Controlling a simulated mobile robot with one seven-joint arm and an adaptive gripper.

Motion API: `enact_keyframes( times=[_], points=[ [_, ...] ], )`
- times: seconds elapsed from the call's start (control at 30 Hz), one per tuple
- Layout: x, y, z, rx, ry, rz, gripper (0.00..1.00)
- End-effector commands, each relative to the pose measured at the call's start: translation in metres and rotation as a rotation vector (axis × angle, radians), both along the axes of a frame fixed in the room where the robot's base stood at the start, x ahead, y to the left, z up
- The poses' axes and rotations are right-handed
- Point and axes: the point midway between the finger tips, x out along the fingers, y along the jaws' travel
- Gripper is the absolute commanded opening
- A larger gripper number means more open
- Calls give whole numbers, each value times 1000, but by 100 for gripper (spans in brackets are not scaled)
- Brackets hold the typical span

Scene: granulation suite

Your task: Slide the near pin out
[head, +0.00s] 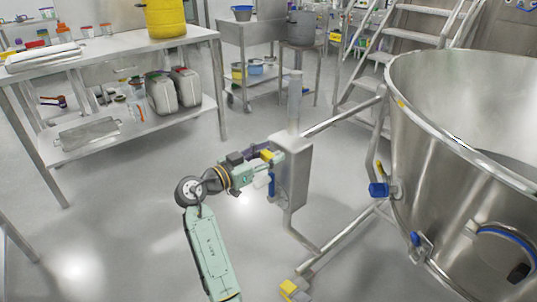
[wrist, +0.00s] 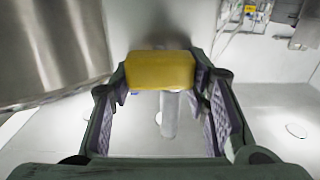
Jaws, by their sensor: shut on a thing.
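My gripper (wrist: 162,88) is shut on the yellow head, with a ribbed finger pad at each side. In the head view my gripper (head: 274,156) is at the left side of the grey metal post box (head: 295,175), and a bit of the yellow head (head: 267,155) shows between its fingers. The head view does not show clearly how far the shaft sits in the box.
A blue handle (head: 271,186) hangs close below my gripper. The large steel bowl (head: 440,150) and its tubular frame stand to the right, with a yellow-capped foot (head: 292,289) in front. A steel bench (head: 110,140) stands at left. Open floor lies between.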

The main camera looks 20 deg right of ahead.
Motion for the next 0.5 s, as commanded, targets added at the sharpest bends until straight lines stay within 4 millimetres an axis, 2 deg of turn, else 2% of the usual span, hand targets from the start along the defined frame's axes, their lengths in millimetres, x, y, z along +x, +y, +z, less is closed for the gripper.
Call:
enact_keyframes(
  times=[0.2, 0.37, 0.5],
  points=[
    [0, 0, 0, 0, 1, 0, 0],
    [0, 0, 0, 0, 1, 0, 0],
    [-3, 12, -3, -1, 0, 2, 0]
  ],
)
